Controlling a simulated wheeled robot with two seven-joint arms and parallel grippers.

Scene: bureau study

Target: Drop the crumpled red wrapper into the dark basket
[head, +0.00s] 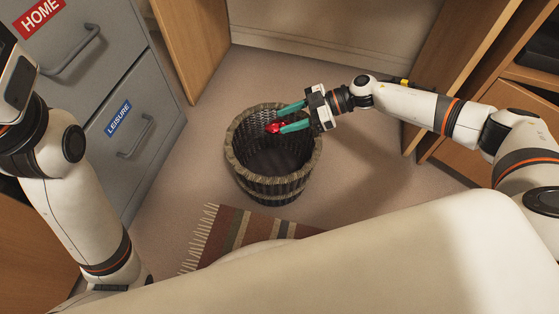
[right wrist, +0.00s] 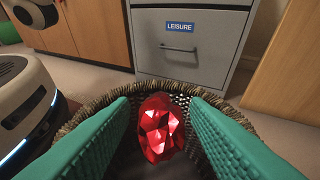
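The crumpled red wrapper (head: 273,128) is a small shiny faceted lump over the mouth of the dark woven basket (head: 270,188). In the right wrist view the wrapper (right wrist: 161,128) shows between the ends of the green fingers, with narrow gaps on both sides and no clear contact. My right gripper (head: 279,120) reaches over the basket's rim from the right, its fingers spread apart. In the right wrist view the basket's rim (right wrist: 75,120) shows behind the fingers. My left arm is at the left of the head view; its fingers are out of the picture.
A grey filing cabinet (head: 150,110) with a LEISURE drawer stands left of the basket. A striped fringed rug (head: 235,228) lies in front of it. Wooden furniture (head: 455,60) stands at the right. Carpet around the basket is mostly clear.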

